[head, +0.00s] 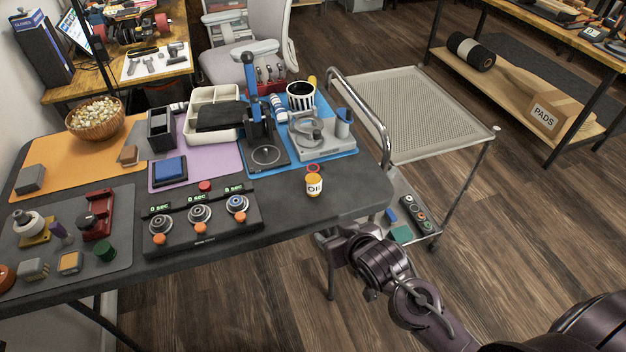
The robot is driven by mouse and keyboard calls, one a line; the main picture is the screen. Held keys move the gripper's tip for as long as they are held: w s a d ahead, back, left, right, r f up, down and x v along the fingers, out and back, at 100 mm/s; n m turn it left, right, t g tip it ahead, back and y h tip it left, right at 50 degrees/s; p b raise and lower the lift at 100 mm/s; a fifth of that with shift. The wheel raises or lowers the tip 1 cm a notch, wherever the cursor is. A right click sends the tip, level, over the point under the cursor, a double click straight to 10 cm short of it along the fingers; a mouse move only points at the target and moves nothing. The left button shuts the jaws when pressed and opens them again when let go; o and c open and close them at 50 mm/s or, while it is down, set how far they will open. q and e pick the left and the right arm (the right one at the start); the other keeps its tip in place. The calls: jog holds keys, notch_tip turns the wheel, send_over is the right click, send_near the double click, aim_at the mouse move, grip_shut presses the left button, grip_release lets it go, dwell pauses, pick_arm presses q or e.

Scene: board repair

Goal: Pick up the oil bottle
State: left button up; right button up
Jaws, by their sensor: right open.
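The oil bottle (314,185) is a small yellow container with a white label reading "OIL". My right gripper (334,246) is in front of the table's front right edge, below and a little to the right of the bottle in the picture. It is open, apart from the bottle and holds nothing visible. My left gripper is out of view.
A control panel (200,222) with several dials stands left of the bottle. A blue mat (340,152) with grey and black devices lies behind it. A metal cart (425,115) with a curved rail stands to the right. The tabletop right of the bottle is clear.

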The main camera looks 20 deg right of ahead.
aim_at(318, 184)
jog(key=w+t+y, duration=0.1)
jog(key=w+t, duration=0.1)
jog(key=w+d+r+n+t+y, duration=0.1)
jog(key=w+t, duration=0.1)
jog(key=w+r+t+y, duration=0.1)
jog(key=w+t, duration=0.1)
jog(key=w, duration=0.1)
jog(key=shift+d, duration=0.2)
jog(key=shift+w+d+r+n+t+y, duration=0.15)
jog(key=shift+w+r+n+t+y, duration=0.1)
jog(key=shift+r+n+t+y, duration=0.25)
jog(key=shift+x, duration=1.1)
jog(key=x, duration=0.5)
jog(key=shift+w+a+f, duration=0.25)
jog(key=shift+a+f, duration=0.05)
jog(key=shift+f, duration=0.1)
jog(key=shift+c, duration=0.4)
jog(key=c, duration=1)
